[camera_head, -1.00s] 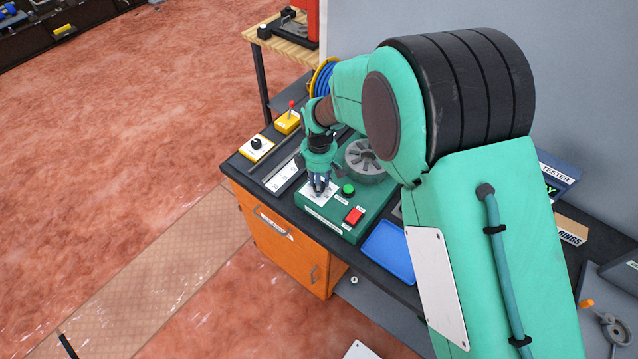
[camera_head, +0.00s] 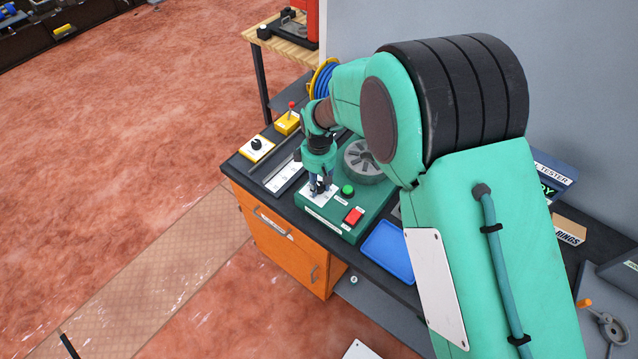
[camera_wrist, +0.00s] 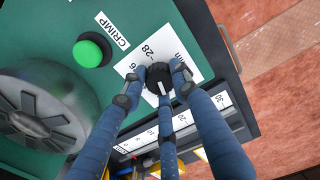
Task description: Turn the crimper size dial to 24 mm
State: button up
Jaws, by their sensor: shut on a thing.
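The crimper (camera_head: 368,205) is a green box on the dark bench, with a round grey segmented head (camera_head: 362,158). My gripper (camera_head: 318,187) reaches down over the dial. In the wrist view its blue fingers (camera_wrist: 160,82) are shut around the knob and hide much of the scale.
A green button (camera_head: 348,190) marked CRIMP and a red button (camera_head: 353,216) sit close beside the dial. A yellow box with a black knob (camera_head: 256,144) and a ruled rail (camera_head: 283,178) lie to the left. A blue tray (camera_head: 387,250) is to the right.

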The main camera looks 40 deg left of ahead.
aim_at(319, 185)
jog(key=m, duration=0.7)
jog(key=shift+a+r+p, duration=0.1)
jog(key=shift+p, duration=0.2)
jog(key=m, duration=0.7)
jog(key=shift+w, duration=0.1)
jog(key=o, duration=1.1)
jog(key=shift+o, duration=0.2)
jog(key=shift+r, duration=0.1)
notch_tip(319, 185, up, 12)
dwell(0.4)
